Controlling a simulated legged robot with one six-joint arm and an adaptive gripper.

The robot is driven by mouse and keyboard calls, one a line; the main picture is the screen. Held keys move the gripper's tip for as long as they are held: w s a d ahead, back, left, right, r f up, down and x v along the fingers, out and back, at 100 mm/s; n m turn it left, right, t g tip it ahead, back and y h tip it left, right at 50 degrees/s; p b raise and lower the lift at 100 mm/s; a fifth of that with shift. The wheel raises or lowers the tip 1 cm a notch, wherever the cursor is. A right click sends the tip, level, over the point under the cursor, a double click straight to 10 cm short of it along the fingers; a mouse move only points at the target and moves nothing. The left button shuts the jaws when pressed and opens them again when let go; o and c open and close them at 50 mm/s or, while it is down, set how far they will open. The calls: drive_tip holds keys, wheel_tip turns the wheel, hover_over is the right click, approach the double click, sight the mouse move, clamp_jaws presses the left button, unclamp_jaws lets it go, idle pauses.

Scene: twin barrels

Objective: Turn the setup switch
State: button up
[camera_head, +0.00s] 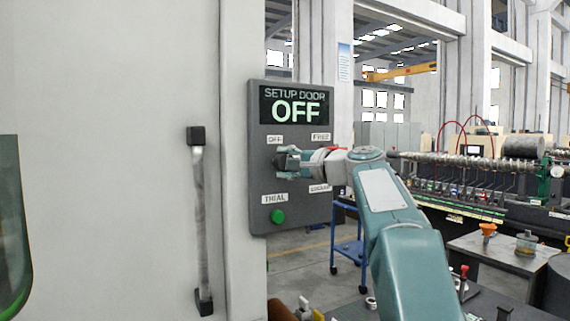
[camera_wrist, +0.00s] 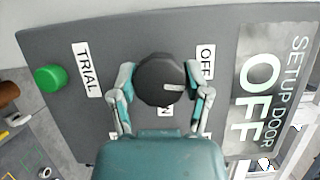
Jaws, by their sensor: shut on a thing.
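The setup switch is a round black knob (camera_wrist: 160,80) on a grey control panel (camera_head: 290,215). The panel display (camera_head: 294,106) reads SETUP DOOR OFF. A label FREE (camera_head: 321,137) sits at the upper right, and another at the lower right is partly hidden.
A green button (camera_head: 278,216) sits below the TRIAL label (camera_head: 275,198), low on the panel. A vertical door handle (camera_head: 200,220) stands on the pale machine wall to the left. A blue cart (camera_head: 348,250) and a metal table (camera_head: 490,250) stand behind to the right.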

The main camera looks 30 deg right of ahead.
drive_tip(key=shift+w+f+n+g, duration=0.15)
drive_tip(key=shift+n+g, duration=0.1)
drive_tip(key=shift+n, duration=0.25)
drive_tip(key=shift+s+f+n+g, duration=0.15)
drive_tip(key=shift+n+g, duration=0.1)
drive_tip(key=shift+n, duration=0.25)
drive_tip(key=shift+w+h, duration=0.1)
drive_tip(key=shift+h, duration=0.2)
drive_tip(key=o, duration=1.1)
drive_tip(key=shift+f, duration=0.1)
drive_tip(key=shift+o, duration=0.2)
drive_tip(key=shift+a, duration=0.15)
drive_tip(key=shift+r, duration=0.2)
drive_tip(key=shift+r, duration=0.1)
drive_tip(key=f+v, duration=0.1)
drive_tip(key=v, duration=1)
drive_tip(key=shift+s+d+r, duration=0.25)
drive_tip(key=shift+s+r, duration=0.15)
